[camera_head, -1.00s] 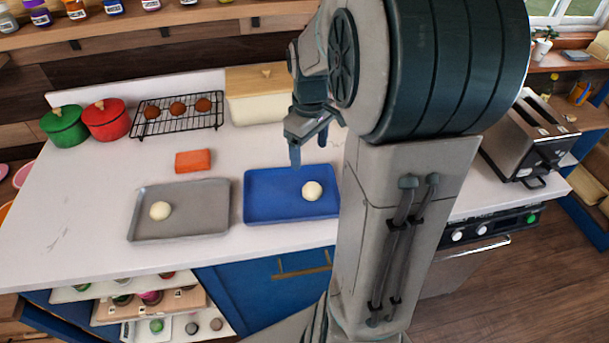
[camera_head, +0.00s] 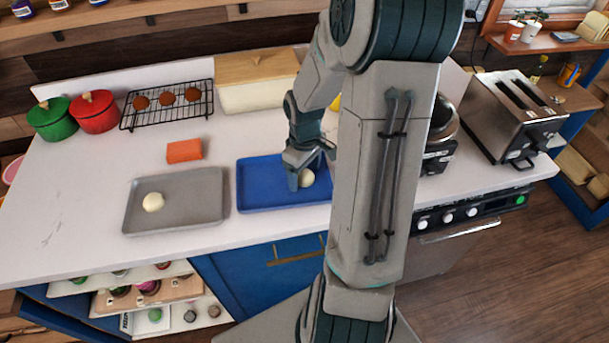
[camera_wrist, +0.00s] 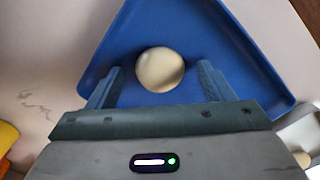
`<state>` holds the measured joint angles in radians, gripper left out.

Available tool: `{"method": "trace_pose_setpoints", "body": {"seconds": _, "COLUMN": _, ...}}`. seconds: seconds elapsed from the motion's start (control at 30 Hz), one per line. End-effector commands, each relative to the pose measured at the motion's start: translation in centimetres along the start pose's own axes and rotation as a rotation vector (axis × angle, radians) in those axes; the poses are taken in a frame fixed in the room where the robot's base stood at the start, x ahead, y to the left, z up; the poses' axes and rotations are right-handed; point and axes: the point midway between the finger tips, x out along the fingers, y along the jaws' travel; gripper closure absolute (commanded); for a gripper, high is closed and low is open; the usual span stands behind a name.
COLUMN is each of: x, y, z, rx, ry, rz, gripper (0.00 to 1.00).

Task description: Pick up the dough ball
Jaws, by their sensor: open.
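A pale dough ball (camera_head: 306,178) lies on the blue tray (camera_head: 262,198) in the head view, partly hidden by my gripper (camera_head: 311,180). The wrist view shows this ball (camera_wrist: 160,69) on the blue tray (camera_wrist: 205,40), just ahead of and between my two open fingers (camera_wrist: 160,85). The fingers stand apart on either side of it, with a gap at each side. A second pale dough ball (camera_head: 153,202) lies on the grey tray (camera_head: 190,212) to the left.
An orange block (camera_head: 184,151) lies behind the grey tray. A wire rack (camera_head: 168,103) with brown balls, red pot (camera_head: 95,112), green pot (camera_head: 54,119) and bread box (camera_head: 256,90) stand at the back. A toaster (camera_head: 510,115) stands at right. The counter's left front is clear.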

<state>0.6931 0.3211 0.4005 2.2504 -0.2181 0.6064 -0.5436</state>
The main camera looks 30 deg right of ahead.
Motion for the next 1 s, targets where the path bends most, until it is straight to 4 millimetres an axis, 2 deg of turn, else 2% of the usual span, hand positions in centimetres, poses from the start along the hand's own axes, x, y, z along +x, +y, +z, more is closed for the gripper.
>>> {"method": "trace_pose_setpoints", "body": {"seconds": 0.27, "x": 0.29, "y": 0.01, "z": -0.03, "rx": 0.001, "ry": 0.001, "rz": 0.001, "gripper": 0.25}}
{"method": "trace_pose_setpoints", "body": {"seconds": 0.43, "x": 0.28, "y": 0.01, "z": -0.03, "rx": 0.001, "ry": 0.001, "rz": 0.001, "gripper": 0.73}}
{"method": "trace_pose_setpoints", "body": {"seconds": 0.83, "x": 0.16, "y": 0.03, "z": -0.04, "rx": 0.001, "ry": 0.001, "rz": 0.002, "gripper": 0.73}}
{"method": "trace_pose_setpoints", "body": {"seconds": 1.0, "x": -0.68, "y": 0.08, "z": -0.07, "rx": 0.002, "ry": 0.003, "rz": 0.003, "gripper": 0.73}}
